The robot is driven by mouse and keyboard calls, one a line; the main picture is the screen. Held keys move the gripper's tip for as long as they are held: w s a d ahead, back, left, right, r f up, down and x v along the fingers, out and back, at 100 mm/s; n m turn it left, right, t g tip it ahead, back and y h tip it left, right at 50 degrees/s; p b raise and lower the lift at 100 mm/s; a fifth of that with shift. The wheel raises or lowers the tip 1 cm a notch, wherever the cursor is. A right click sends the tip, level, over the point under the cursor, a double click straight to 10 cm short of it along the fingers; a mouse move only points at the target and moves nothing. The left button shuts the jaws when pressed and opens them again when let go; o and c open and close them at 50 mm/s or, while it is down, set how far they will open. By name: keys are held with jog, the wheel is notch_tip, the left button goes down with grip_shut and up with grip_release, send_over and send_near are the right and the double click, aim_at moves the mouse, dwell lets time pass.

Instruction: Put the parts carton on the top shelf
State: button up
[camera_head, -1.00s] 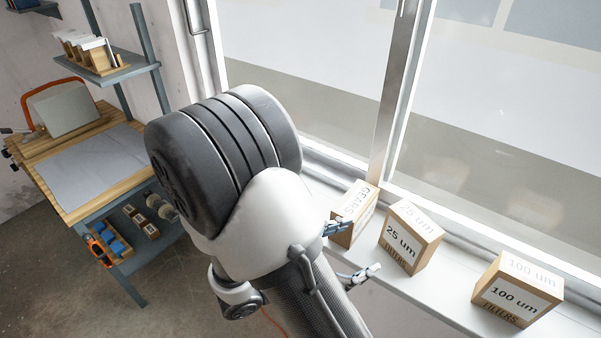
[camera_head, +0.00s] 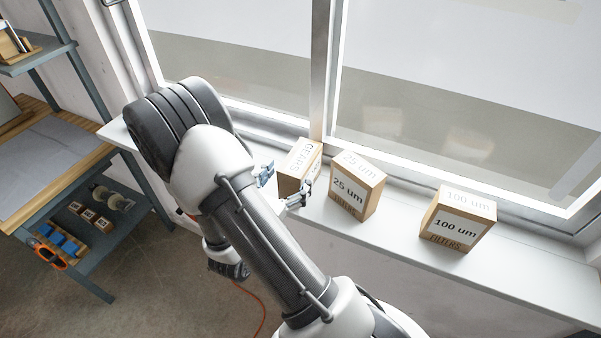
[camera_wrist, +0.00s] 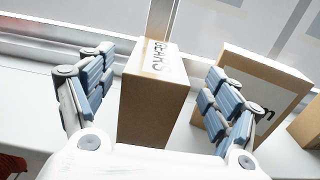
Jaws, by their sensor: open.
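The parts carton appears to be the brown GEARS box (camera_head: 302,156), at the left of the row of cartons on the white window sill. It also shows in the wrist view (camera_wrist: 152,108), upright between my fingers. My gripper (camera_head: 285,183) is open, with one finger on each side of the carton's near end. In the wrist view my gripper (camera_wrist: 160,98) shows a gap at the left finger; the right finger is nearer the carton, and contact is unclear. A grey shelf (camera_head: 42,54) is at the upper left, cut by the picture edge; whether it is the top one cannot be told.
A 25 um filter carton (camera_head: 355,188) stands close to the right of the GEARS box, behind my right finger in the wrist view. A 100 um carton (camera_head: 458,220) stands farther right. A wooden-topped bench (camera_head: 75,165) is at the left. The window borders the sill's back.

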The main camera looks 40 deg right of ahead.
aim_at(298, 160)
jog(key=b+x, duration=0.1)
jog(key=x, duration=0.5)
jog(key=shift+w+d, duration=0.15)
jog(key=shift+w, duration=0.05)
grip_shut()
dwell(1.0)
